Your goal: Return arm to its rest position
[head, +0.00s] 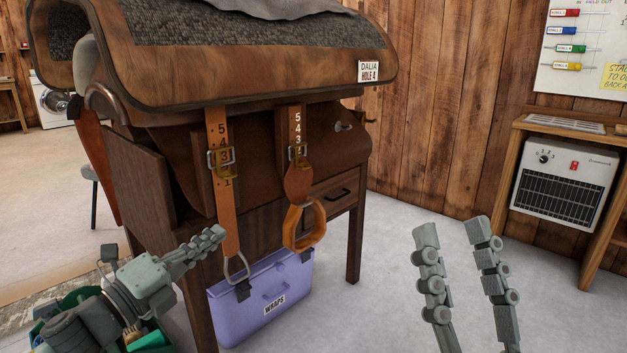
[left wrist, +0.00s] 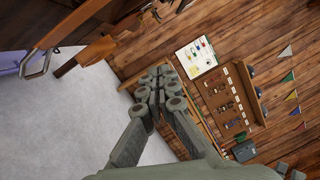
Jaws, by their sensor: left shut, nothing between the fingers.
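My left gripper (head: 216,236) is at the lower left of the head view, shut and empty. Its fingertips are just left of the hanging left stirrup strap (head: 227,205); I cannot tell whether they touch. In the left wrist view its fingers (left wrist: 158,78) come together with nothing between them. My right gripper (head: 448,228) is at the lower right of the head view, with its two fingers apart and nothing between them, over the grey floor.
A brown saddle (head: 230,65) rests on a wooden stand (head: 355,240). A second strap (head: 297,130) ends in an orange stirrup (head: 304,226). A purple box (head: 262,297) sits below. A heater (head: 562,185) stands at right. Floor between stand and heater is clear.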

